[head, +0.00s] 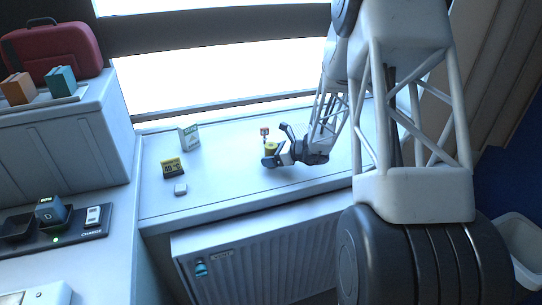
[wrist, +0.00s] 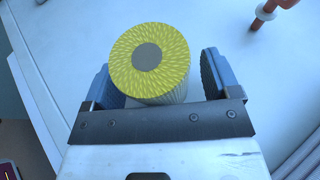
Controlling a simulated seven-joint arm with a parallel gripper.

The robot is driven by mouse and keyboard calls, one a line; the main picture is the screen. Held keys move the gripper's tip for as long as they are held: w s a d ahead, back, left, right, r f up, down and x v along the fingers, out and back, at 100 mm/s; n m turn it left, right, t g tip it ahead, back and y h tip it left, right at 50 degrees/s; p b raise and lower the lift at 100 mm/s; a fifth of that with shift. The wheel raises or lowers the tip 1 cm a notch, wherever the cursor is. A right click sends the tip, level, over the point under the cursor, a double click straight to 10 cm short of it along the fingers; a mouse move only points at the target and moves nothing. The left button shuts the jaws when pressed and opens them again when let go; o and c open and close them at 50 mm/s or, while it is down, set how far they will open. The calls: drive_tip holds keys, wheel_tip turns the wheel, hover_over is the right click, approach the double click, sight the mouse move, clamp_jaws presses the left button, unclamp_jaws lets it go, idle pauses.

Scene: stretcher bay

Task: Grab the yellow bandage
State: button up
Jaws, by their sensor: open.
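The yellow bandage (head: 271,148) is a roll standing on the white windowsill shelf in the head view. In the wrist view the yellow bandage (wrist: 172,82) shows its round, patterned yellow end with a grey core, and pale ribbed sides below. My gripper (head: 276,157) reaches in from the right at the bandage. In the wrist view my gripper (wrist: 157,85) is open, with one blue-grey finger on each side of the roll. A gap shows at the right finger; the left finger is close to the roll. The lower part of the bandage is hidden behind the gripper's dark bar.
A red-and-white item (head: 264,132) stands just behind the bandage. A yellow-black display (head: 173,168), a small white box (head: 180,189) and a white-green carton (head: 189,137) stand to the left on the shelf (head: 225,185). A radiator (head: 265,265) is below the shelf.

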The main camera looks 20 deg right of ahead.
sight(276, 147)
drive_tip(key=c, duration=1)
drive_tip(key=shift+r, duration=0.15)
drive_tip(key=shift+r, duration=0.85)
drive_tip(key=shift+s+r, duration=0.2)
drive_tip(key=shift+r, duration=0.65)
drive_tip(key=s, duration=0.5)
drive_tip(key=s+a+r, duration=0.1)
drive_tip(key=s, duration=0.4)
drive_tip(key=s+a, duration=0.1)
drive_tip(key=s, duration=0.4)
drive_tip(key=shift+s+a+r, duration=0.15)
drive_tip(key=shift+s, duration=0.1)
